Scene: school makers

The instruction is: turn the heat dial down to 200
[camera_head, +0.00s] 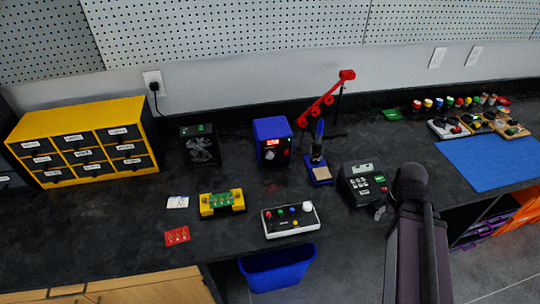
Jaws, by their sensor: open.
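A blue box-shaped station (268,126) stands towards the back middle of the black bench. Its dark front carries a lit red display (272,142), with digits too small to read. A small round dial (270,155) seems to sit below the display; its pointer and marks cannot be made out. A blue stand (320,173) with an upright blue-handled tool is just right of the station. My dark arm rises at the lower right, well apart from the station. I cannot make out my gripper in this view.
A red jointed arm holder (325,98) rises behind the stand. A black keypad device (364,184) is close to my arm. A white-topped control box (290,218) and a yellow-ended circuit holder (221,202) stand in front. A yellow drawer cabinet (70,112) is at left.

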